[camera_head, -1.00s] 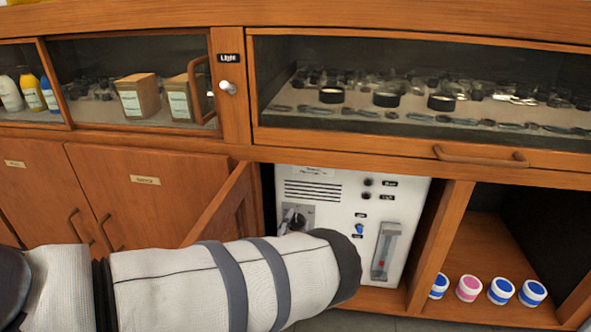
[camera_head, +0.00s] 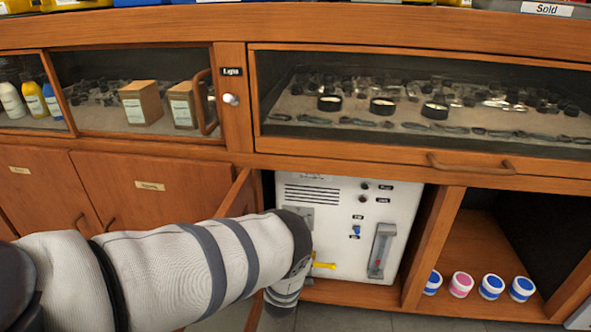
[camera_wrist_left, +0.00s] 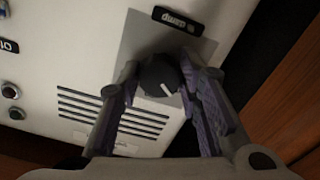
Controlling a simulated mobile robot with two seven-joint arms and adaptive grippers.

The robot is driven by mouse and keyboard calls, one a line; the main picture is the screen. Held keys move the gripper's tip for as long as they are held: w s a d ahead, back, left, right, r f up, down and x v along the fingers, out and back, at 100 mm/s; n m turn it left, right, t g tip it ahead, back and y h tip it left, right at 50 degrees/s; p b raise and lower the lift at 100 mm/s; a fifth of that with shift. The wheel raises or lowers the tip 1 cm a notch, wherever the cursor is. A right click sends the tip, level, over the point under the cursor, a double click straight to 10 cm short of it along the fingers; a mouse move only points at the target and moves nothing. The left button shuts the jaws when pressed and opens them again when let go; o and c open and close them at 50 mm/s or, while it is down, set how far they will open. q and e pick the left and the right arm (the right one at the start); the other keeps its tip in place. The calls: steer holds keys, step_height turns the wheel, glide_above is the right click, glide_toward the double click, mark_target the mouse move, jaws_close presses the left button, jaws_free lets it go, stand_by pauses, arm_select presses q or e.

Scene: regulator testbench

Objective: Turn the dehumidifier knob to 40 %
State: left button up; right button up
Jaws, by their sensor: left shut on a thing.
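The dark round knob (camera_wrist_left: 158,76) has a white pointer line and sits on a grey plate (camera_wrist_left: 205,47), with a small black label beside it, in the left wrist view. My left gripper (camera_wrist_left: 160,86) is shut on the knob, one finger on either side of it. In the head view the white dehumidifier unit (camera_head: 330,225) stands in an open cabinet bay. My left forearm hides the knob there, and only part of the grey plate shows. Scale marks around the knob cannot be read. My right gripper is not in view.
An open wooden door (camera_head: 240,193) stands left of the unit, close to my arm. The unit also carries vent slots, small dark knobs, a blue knob (camera_head: 356,230) and a flow tube (camera_head: 381,250). Several lidded jars (camera_head: 461,284) stand in the right bay.

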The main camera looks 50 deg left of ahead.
arm_select(q)
steer(key=shift+f+n, duration=0.1)
steer(key=shift+n, duration=0.5)
steer(key=shift+d, duration=0.1)
steer(key=o, duration=1.2)
steer(key=shift+c, duration=0.2)
steer(key=v, duration=1.2)
